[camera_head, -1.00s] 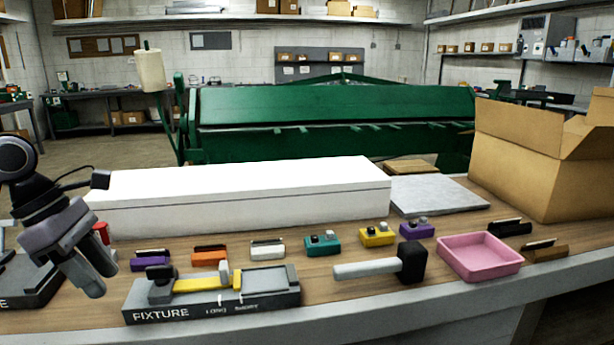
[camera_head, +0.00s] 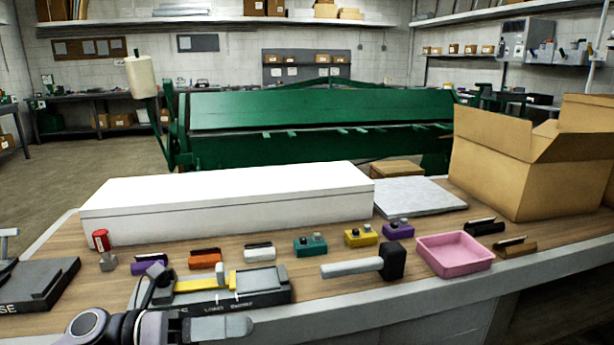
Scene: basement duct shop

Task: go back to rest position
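My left gripper (camera_head: 222,328) shows at the bottom edge, left of centre, pointing right. It is seen side-on, so I cannot tell how far apart its fingers are. No object shows in it. It is in front of the dark fixture (camera_head: 268,296) with a yellow bar, and my wrist and gripper hide part of the fixture's front. My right gripper is out of view.
The bench (camera_head: 375,300) holds a long white box (camera_head: 230,205), several small coloured blocks, a mallet (camera_head: 350,268), a pink tray (camera_head: 455,272) and an open cardboard box (camera_head: 490,160). A dark block (camera_head: 40,283) lies at left. A green machine (camera_head: 320,108) stands behind.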

